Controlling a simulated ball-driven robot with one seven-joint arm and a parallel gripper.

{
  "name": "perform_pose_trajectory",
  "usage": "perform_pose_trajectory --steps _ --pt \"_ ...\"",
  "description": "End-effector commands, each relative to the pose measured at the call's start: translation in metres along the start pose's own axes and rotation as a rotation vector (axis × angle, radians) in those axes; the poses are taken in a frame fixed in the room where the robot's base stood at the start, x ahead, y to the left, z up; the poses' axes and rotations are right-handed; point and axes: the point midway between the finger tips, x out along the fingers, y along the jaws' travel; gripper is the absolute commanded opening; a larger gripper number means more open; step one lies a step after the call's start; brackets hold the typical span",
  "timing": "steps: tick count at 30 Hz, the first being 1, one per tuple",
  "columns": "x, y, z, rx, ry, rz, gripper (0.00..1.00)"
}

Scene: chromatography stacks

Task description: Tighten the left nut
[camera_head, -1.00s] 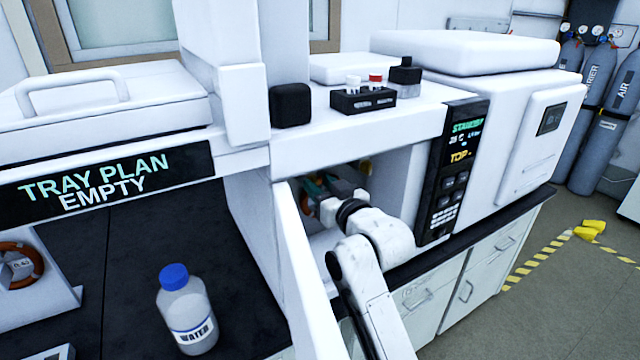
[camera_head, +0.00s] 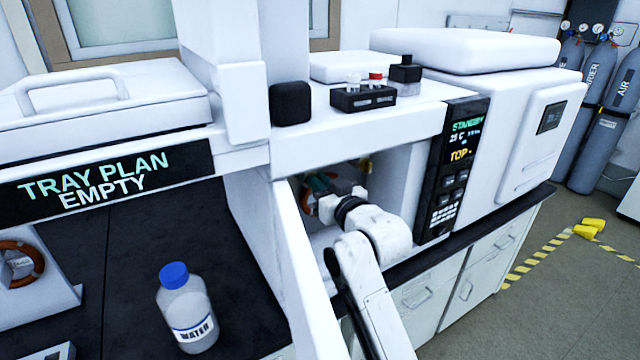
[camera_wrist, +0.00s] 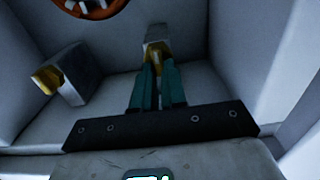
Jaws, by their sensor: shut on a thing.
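My gripper (camera_wrist: 157,76) has two teal fingers closed around a small brass nut (camera_wrist: 156,53) on a grey block at the back of the white compartment. A second grey block with a brass nut (camera_wrist: 45,79) stands apart to the left in the wrist view, with no finger on it. In the head view my gripper (camera_head: 319,184) reaches into the open compartment, and the held nut is hidden there. A bit of brass (camera_head: 365,165) shows to the right of the fingers in that view. How far the held nut is turned cannot be told.
An orange ring-shaped part (camera_wrist: 90,5) is at the top of the wrist view. White walls close in around my arm. An open white door panel (camera_head: 300,270) stands left of it, and the control panel (camera_head: 459,165) is at right. A water bottle (camera_head: 187,310) stands on the dark bench.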

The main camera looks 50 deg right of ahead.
Motion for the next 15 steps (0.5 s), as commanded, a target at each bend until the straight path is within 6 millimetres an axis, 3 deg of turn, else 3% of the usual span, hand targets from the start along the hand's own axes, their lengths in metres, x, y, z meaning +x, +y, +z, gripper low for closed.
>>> perform_pose_trajectory --steps 8,15 --pt "0.0000 0.0007 -0.0006 0.046 -0.001 0.000 0.00" --pt "0.0000 0.0020 -0.0015 0.194 -0.001 -0.001 0.00"
